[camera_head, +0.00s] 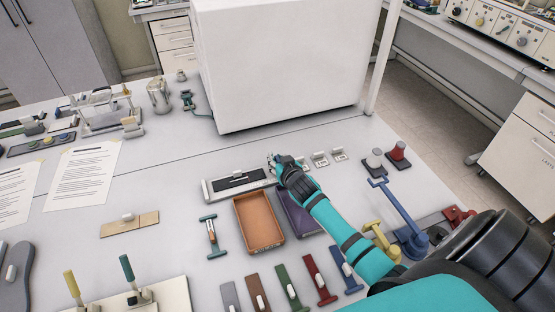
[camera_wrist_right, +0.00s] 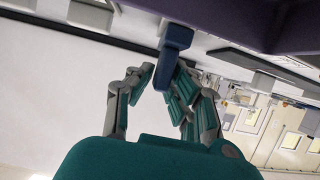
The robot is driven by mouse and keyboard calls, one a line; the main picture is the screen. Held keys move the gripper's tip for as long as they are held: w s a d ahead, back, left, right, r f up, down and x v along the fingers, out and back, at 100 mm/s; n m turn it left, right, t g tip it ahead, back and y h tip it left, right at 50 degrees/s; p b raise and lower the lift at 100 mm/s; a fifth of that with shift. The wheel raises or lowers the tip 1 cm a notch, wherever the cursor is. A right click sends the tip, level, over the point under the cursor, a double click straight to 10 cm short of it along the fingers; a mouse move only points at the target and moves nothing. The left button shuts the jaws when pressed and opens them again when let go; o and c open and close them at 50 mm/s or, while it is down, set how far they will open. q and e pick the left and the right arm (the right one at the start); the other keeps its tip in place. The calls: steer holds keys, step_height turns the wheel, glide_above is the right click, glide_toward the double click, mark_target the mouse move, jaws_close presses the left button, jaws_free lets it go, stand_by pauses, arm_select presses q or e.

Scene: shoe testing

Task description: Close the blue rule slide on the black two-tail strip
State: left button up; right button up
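The black strip (camera_head: 240,181) lies in a shallow grey tray (camera_head: 211,195) near the table's middle; its tails are too small to tell apart. My right gripper (camera_head: 275,161) is at the tray's right end, low over the table. In the right wrist view, my right gripper (camera_wrist_right: 165,72) has a dark blue piece (camera_wrist_right: 176,40) at its fingertips, which looks like the rule slide. The fingertips stand on either side of it; I cannot tell whether they press on it. The slide is not clear in the head view. My left gripper is out of view.
An orange-brown tray (camera_head: 258,222) and a purple tray (camera_head: 300,216) sit in front, the purple one close beside my right forearm. Small white-topped pieces (camera_head: 320,159) stand just right of my gripper. A large white box (camera_head: 280,65) stands behind.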

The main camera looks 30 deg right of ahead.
jaws_close()
steer(key=shift+w+a, duration=0.15)
steer(key=shift+a, duration=0.55)
steer(key=shift+w+a, duration=0.15)
steer(key=shift+a, duration=0.55)
steer(key=o, duration=0.5)
jaws_free()
steer(key=shift+d, duration=0.15)
steer(key=shift+s, duration=0.1)
steer(key=v, duration=1.2)
